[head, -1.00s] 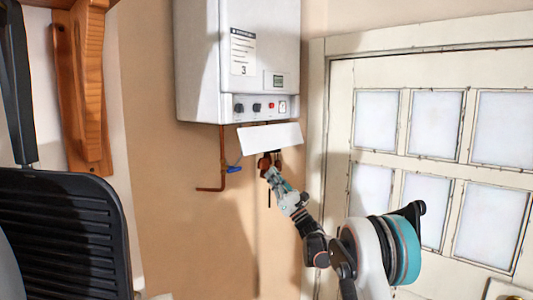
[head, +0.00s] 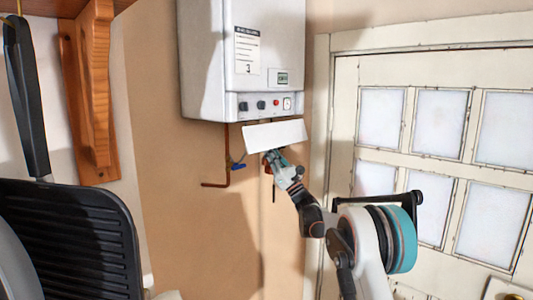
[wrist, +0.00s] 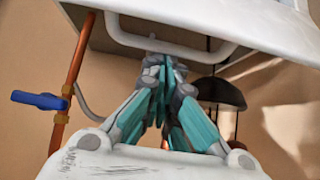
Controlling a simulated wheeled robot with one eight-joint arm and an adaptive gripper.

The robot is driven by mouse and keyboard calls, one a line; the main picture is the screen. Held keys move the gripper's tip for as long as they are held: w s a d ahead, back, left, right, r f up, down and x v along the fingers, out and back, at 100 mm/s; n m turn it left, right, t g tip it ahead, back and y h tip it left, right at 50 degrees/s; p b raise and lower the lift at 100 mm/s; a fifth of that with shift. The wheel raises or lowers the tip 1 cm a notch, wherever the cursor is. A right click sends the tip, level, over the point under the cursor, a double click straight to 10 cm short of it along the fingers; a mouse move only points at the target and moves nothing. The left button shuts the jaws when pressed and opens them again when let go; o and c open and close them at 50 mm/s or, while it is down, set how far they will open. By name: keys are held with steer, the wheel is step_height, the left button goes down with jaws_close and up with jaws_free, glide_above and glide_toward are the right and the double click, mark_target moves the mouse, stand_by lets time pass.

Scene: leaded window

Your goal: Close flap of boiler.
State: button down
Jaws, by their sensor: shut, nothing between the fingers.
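The white boiler (head: 240,60) hangs on the wall in the head view, with knobs and a small display on its lower front. Its white flap (head: 274,135) hangs open below the control panel, tilted outward. My gripper (head: 272,156) is just below the flap, close to its underside. In the wrist view the gripper (wrist: 160,65) is shut and empty, its fingertips pointing up toward the flap's underside (wrist: 225,22). I cannot tell whether the fingertips touch the flap.
A copper pipe (head: 226,160) with a blue valve handle (head: 238,167) runs below the boiler, left of my gripper. A white door with panes (head: 445,120) stands at the right. A wooden bracket (head: 92,90) and black pan (head: 70,240) are at the left.

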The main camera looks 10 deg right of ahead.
steer(key=shift+s, duration=0.1)
steer(key=shift+d+f, duration=0.1)
stand_by(0.4)
steer(key=shift+s+d+g+h, duration=0.25)
steer(key=shift+s+g+h, duration=0.05)
steer(key=shift+s, duration=0.1)
steer(key=shift+s, duration=0.1)
